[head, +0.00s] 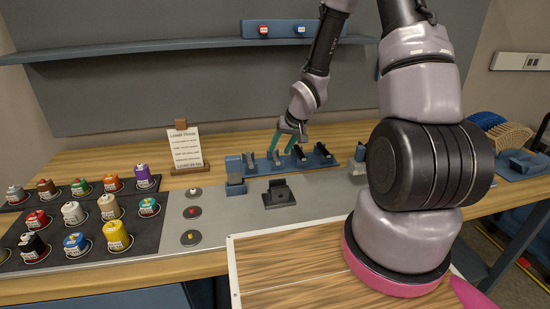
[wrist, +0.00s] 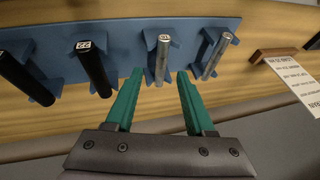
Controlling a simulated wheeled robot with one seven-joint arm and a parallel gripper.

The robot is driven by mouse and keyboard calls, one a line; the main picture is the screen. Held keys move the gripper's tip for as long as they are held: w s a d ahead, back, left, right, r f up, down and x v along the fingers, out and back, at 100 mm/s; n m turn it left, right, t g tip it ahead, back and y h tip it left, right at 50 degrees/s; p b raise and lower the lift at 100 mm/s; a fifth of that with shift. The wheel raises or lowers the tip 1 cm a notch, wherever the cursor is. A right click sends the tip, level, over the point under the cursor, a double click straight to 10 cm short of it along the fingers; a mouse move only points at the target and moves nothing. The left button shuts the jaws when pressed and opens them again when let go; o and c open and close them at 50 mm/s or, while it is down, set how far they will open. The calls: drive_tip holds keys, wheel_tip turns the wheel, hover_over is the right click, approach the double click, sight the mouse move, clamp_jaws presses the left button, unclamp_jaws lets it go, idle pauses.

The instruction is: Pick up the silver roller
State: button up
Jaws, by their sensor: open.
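A blue rack (head: 312,165) holds a row of rollers on small cradles; it also shows in the wrist view (wrist: 125,40). Two black rollers (wrist: 93,68) (wrist: 25,78) lie to the left. My gripper (wrist: 160,73) is open and empty, its green fingertips near the end of the first silver roller; contact cannot be told. In the head view, my gripper (head: 281,150) points down over the rack.
A sign (head: 186,148) stands left of the rack. A dark block fixture (head: 279,194) and a blue block (head: 235,172) stand in front. Several coloured pots sit on dark mats at left. A shelf (head: 170,45) runs along the wall above.

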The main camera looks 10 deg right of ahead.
sight(275, 157)
drive_tip(key=shift+x, duration=1.45)
drive_tip(key=shift+f, duration=0.15)
drive_tip(key=shift+c, duration=0.3)
clamp_jaws()
